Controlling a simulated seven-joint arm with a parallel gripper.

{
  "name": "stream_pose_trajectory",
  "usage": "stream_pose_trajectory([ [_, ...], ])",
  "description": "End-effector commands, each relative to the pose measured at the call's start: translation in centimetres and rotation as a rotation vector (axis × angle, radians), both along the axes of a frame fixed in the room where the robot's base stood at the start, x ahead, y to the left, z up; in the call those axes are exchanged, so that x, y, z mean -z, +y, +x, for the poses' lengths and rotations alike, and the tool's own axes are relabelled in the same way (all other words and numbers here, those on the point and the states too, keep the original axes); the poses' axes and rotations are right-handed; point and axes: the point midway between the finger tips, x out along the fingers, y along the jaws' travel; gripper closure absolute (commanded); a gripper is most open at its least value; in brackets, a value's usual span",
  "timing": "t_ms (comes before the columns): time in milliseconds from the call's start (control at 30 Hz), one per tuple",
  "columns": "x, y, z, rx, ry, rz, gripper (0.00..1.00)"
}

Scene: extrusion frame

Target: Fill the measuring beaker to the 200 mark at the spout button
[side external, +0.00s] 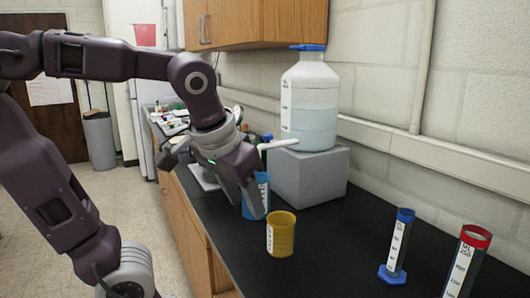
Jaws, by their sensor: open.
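A white translucent jug (311,98) with a blue cap stands on a grey block, holding pale liquid in its lower part. Its white spout (278,144) sticks out to the left; I cannot make out a button on it. A blue beaker (262,193) with a white scale stands below the spout, partly hidden by my gripper. A yellow beaker (284,236) with a white scale stands in front of it on the black counter. My gripper (247,205) is open, pointing down at the blue beaker's left side. I cannot tell whether they touch. Marks and contents are too small to read.
The grey block (322,178) stands against the wall side of the black counter (335,262). A blue-rimmed cylinder (399,243) and a red-rimmed cylinder (466,264) stand at the right. Small bottles and other items crowd the counter's far end. A wooden cabinet (255,22) hangs above.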

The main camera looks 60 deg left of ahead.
Motion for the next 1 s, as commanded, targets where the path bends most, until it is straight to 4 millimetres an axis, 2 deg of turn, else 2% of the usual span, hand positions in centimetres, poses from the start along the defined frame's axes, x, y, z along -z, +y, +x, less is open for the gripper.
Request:
stream_pose_trajectory([
  [33, -0.8, 2.5, 2.7, -0.120, 0.016, 0.043, 0.69],
  [200, -3.6, 11.9, 11.1, -0.592, -0.064, 0.283, 1.00],
  [300, -5.6, 16.1, 15.2, -0.822, -0.198, 0.455, 1.00],
  [400, -7.7, 18.5, 18.4, -0.976, -0.362, 0.600, 1.00],
  [500, -9.3, 19.4, 20.4, -1.058, -0.499, 0.691, 1.00],
  [600, -10.2, 19.7, 21.3, -1.094, -0.578, 0.733, 1.00],
  [1000, -10.3, 20.1, 21.5, -1.103, -0.596, 0.741, 1.00],
])
